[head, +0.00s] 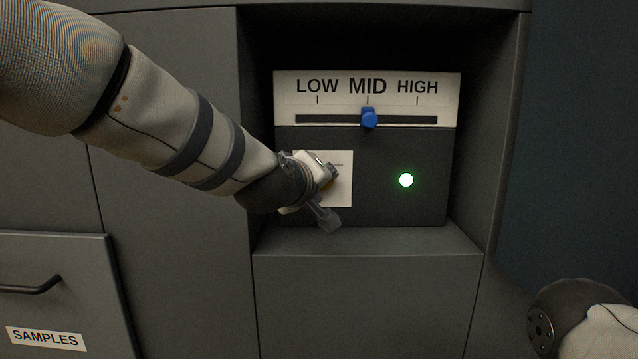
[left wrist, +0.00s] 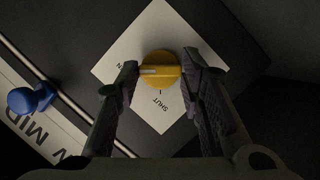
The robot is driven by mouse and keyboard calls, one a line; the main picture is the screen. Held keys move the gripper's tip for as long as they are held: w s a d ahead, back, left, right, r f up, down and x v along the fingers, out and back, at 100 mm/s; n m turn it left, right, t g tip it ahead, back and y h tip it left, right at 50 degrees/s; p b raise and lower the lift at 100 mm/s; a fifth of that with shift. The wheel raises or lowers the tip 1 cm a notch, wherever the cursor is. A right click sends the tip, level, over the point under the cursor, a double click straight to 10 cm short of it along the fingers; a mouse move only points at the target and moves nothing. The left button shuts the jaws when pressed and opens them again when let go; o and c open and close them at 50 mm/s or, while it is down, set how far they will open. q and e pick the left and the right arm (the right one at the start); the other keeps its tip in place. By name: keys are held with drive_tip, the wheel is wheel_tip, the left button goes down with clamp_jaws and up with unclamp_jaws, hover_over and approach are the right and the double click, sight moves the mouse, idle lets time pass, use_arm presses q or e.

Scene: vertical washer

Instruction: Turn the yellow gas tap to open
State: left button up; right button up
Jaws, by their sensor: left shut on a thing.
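The yellow tap (left wrist: 161,70) is a round knob on a white label plate (left wrist: 150,32). In the left wrist view, its pale mark lies across the knob, with its brighter end toward the left side, where part of a word ending in N shows. The word SHUT is below the knob. My left gripper (left wrist: 160,82) is shut on the tap, one finger on each side. In the head view, my left gripper (head: 328,200) covers most of the tap, and only a bit of yellow shows. The plate (head: 344,190) sticks out to its right. My right gripper is not in view.
The dark panel sits in a recess. A blue slider knob (head: 369,118) stands at MID above, near my gripper. The recess's side walls and lower ledge (head: 370,240) bound the space. A SAMPLES drawer (head: 60,275) is lower left.

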use_arm(q)
drive_tip(key=o, duration=1.2)
drive_tip(key=shift+c, duration=0.2)
drive_tip(key=v, duration=1.2)
